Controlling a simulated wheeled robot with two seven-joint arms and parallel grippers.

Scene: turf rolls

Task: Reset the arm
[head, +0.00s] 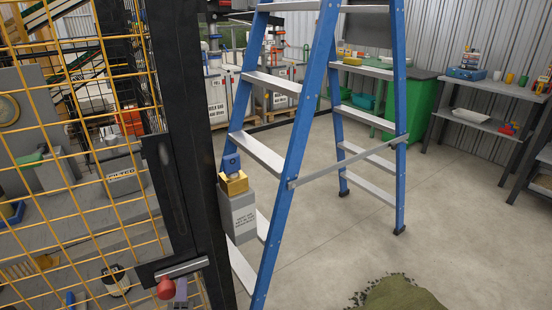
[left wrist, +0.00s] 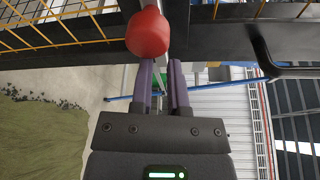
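My left gripper (head: 181,292) shows at the bottom of the head view, mostly cut off by the frame edge, beside a red knob (head: 166,288). The knob is on a latch with a grey bar (head: 181,268) on the black gate post (head: 190,180). In the left wrist view, my left gripper (left wrist: 162,65) has its two purple fingers apart, with background showing between them. The red knob (left wrist: 148,34) is just beyond and slightly left of the fingertips; I cannot tell whether they touch. My right gripper is not in view.
A yellow mesh gate (head: 85,180) fills the left. A blue ladder (head: 290,170) stands just beyond the post. Green turf (head: 397,293) lies on the floor at bottom right and in the left wrist view (left wrist: 40,135). A grey shelf (head: 490,88) stands at right. Concrete floor between is clear.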

